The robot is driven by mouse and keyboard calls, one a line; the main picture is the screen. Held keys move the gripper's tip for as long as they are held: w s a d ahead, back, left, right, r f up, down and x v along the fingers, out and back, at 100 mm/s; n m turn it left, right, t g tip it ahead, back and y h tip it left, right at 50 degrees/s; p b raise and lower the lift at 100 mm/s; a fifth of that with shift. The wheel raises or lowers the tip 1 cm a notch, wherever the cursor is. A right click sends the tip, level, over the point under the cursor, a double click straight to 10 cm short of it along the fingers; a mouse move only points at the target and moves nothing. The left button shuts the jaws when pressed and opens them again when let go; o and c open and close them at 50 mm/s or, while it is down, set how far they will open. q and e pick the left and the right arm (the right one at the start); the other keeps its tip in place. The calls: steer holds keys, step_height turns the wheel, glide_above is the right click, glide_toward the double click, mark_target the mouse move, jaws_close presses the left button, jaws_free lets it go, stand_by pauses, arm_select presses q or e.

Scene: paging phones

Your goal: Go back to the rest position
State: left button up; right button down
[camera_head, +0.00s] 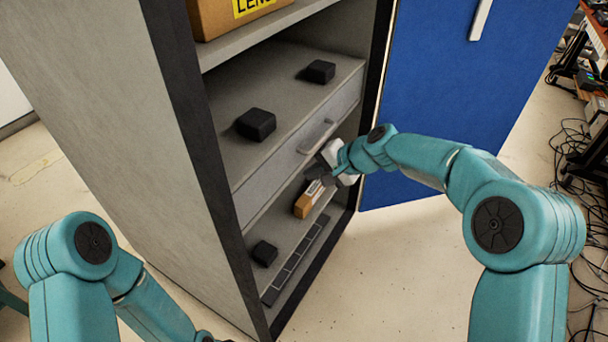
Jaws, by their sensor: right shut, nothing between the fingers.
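My right gripper (317,171) is shut and empty. It is in front of the open cabinet (110,130), close to the handle (318,136) of the grey drawer (290,150), which looks closed. I cannot tell whether it touches anything. My right arm reaches in from the right. My left arm shows at the lower left and bends down toward the bottom edge; its gripper is out of the picture.
Two black blocks (256,124) (320,71) sit on the middle shelf. Below are another black block (264,253), an orange-brown box (305,203) and a dark slotted strip (295,262). The blue door (460,90) stands open at right. Cables (580,160) lie at far right.

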steer(key=v, duration=0.5)
steer(key=s+d+f+n+g+h+p, duration=0.1)
steer(key=s+d+f+h, duration=0.1)
steer(key=s+f, duration=0.7)
steer(key=s+d+f+n+g+h+p, duration=0.15)
steer(key=s+f, duration=0.35)
steer(key=f, duration=0.8)
arm_select(q)
step_height(320, 180, up, 4)
steer(key=shift+f+p, duration=0.1)
steer(key=shift+p, duration=0.55)
steer(key=c, duration=0.6)
steer(key=shift+o, duration=0.2)
steer(key=shift+a, duration=0.1)
arm_select(e)
steer(key=s+f+n+g, duration=0.1)
steer(key=s+f, duration=0.2)
steer(key=s, duration=0.6)
steer(key=s+f+n+g, duration=0.1)
steer(key=s+f, duration=0.2)
steer(key=s, duration=0.7)
arm_select(q)
steer(key=shift+s+a, duration=0.1)
arm_select(e)
steer(key=shift+a+f, duration=0.1)
steer(key=shift+a, duration=0.05)
